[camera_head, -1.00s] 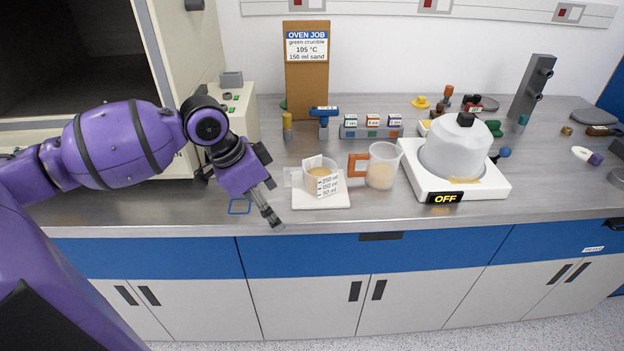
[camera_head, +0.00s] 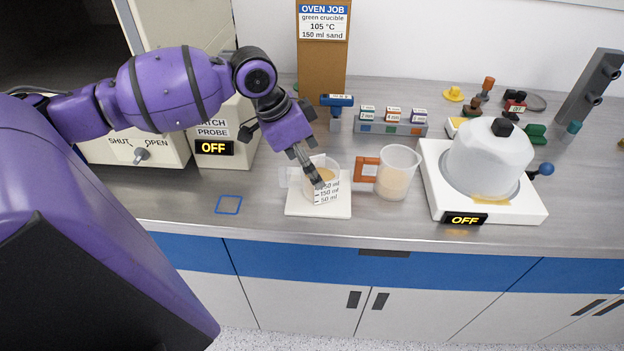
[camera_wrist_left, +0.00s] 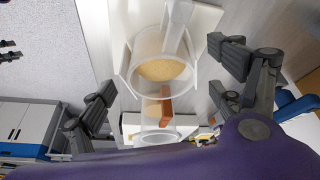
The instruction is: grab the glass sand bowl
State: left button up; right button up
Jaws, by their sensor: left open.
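The glass sand bowl (camera_head: 328,172) is a clear vessel with tan sand and a white volume scale reading 250, 150 and 50 ml. It stands on a white square pad (camera_head: 303,207). My left gripper (camera_head: 316,180) is over the bowl in the head view, its fingers overlapping the bowl's near-left part. In the left wrist view the bowl (camera_wrist_left: 163,70) lies between the two spread fingers, with a gap on both sides. The gripper is open and holds nothing. Whether a finger touches the bowl is hard to tell. My right gripper is out of view.
A clear beaker (camera_head: 398,170) with an orange handle stands close to the bowl's right. Further right is a white device (camera_head: 440,190) reading OFF, carrying a domed vessel (camera_head: 488,160). A rack (camera_head: 390,125) and a blue-topped item (camera_head: 337,102) stand behind.

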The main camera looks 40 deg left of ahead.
pick_arm(q)
jog(key=x, duration=0.4)
jog(key=shift+w+d+r, duration=0.1)
jog(key=shift+d, duration=0.05)
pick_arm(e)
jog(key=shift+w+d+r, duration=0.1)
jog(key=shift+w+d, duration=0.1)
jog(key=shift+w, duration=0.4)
pick_arm(q)
jog(key=c, duration=1.5)
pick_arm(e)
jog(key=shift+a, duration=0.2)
pick_arm(q)
jog(key=shift+r, duration=0.2)
